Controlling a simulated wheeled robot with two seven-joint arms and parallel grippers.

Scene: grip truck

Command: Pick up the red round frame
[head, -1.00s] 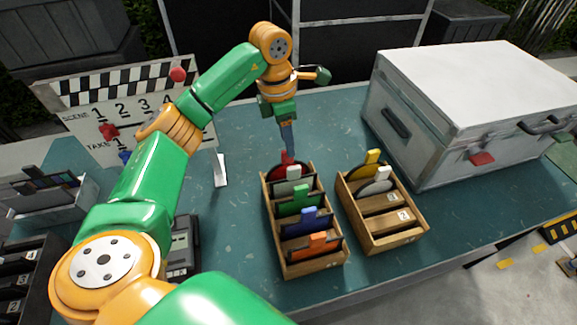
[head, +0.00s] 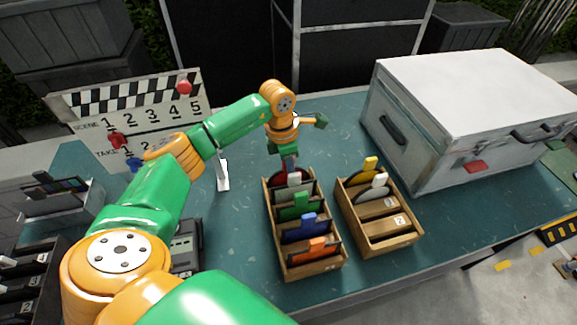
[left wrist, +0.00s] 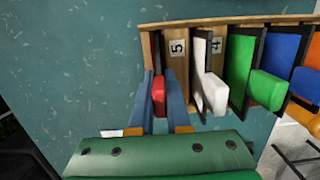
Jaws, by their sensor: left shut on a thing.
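The red round frame (head: 277,177) stands in the back slot of the left wooden rack (head: 333,264), partly hidden by my left gripper. Its red tab also shows in the left wrist view (left wrist: 158,96). My left gripper (head: 291,163) points down over the back of this rack. In the left wrist view its two blue-grey fingers (left wrist: 161,105) are closed on both sides of the red tab. The lower part of the frame is hidden by the rack. My right gripper is in neither view.
White, green (head: 294,207), blue (head: 300,229) and orange (head: 317,248) frames fill the same rack. A right rack (head: 392,243) holds yellow and white frames at its back. A large pale case (head: 470,110) stands right. A clapperboard (head: 130,110) stands left.

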